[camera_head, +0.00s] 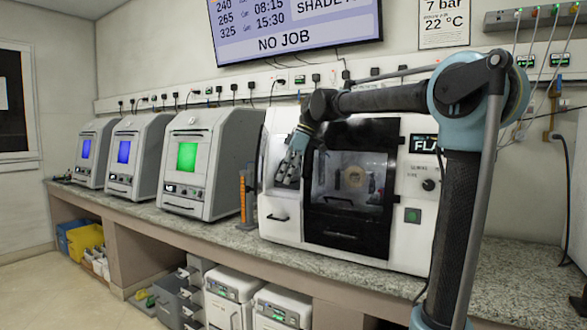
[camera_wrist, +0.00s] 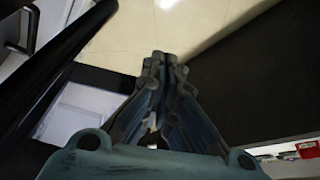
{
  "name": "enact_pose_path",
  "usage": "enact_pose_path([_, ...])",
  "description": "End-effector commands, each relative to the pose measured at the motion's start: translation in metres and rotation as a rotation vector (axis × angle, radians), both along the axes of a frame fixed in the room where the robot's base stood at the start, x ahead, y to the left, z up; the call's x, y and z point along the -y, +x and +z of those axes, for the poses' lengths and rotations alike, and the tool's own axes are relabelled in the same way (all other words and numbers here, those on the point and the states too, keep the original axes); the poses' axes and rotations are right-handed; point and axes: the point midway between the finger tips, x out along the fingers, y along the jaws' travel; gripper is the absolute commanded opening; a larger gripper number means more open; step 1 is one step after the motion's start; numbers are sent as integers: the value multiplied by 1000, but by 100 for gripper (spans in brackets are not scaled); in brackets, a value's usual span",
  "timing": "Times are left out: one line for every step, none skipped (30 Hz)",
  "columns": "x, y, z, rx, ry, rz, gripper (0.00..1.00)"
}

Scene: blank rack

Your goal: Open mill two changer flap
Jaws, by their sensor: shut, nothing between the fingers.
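A white milling machine (camera_head: 393,255) stands on the counter in the head view, with a dark windowed door (camera_head: 350,190). Its left front panel (camera_head: 274,233) carries a dark bar handle (camera_head: 277,217); I cannot tell for sure whether this panel is the changer flap or which number the mill has. My gripper (camera_head: 285,180) hangs in front of that panel, above the handle, and covers part of it. In the wrist view my gripper (camera_wrist: 160,58) has its fingers together and empty. A black bar (camera_wrist: 50,75) runs along the left there; whether the fingers touch anything is unclear.
Three grey machines stand to the left, one with a green screen (camera_head: 187,157) and two with blue screens (camera_head: 123,152). An orange cylinder (camera_head: 246,205) stands close to the mill's left side. Bins (camera_head: 86,236) and white units (camera_head: 228,298) sit below the counter (camera_head: 222,238).

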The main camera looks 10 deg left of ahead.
Motion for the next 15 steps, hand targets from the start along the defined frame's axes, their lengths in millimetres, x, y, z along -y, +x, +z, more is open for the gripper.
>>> enact_pose_path([-4,-1,-9,1,0,2,0])
enact_pose_path([-6,-2,-14,0,0,1,0])
enact_pose_path([-9,-2,-20,-1,0,1,0])
enact_pose_path([-11,-3,-25,-1,0,0,0])
enact_pose_path([-13,-4,-29,-1,0,0,0])
enact_pose_path([-18,-5,-30,-1,0,3,0])
enact_pose_path([-23,-6,-28,-1,0,4,0])
enact_pose_path([-27,-6,-28,-1,0,3,0])
enact_pose_path([-32,-7,-27,-1,0,3,0])
enact_pose_path([-36,-7,-27,-1,0,1,0])
enact_pose_path([-39,-7,-26,-1,0,1,0])
enact_pose_path([-42,-7,-26,-1,0,1,0])
enact_pose_path([-44,-8,-26,0,0,1,0])
enact_pose_path([-46,-8,-26,0,0,0,0])
enact_pose_path([-48,-8,-25,0,0,0,0])
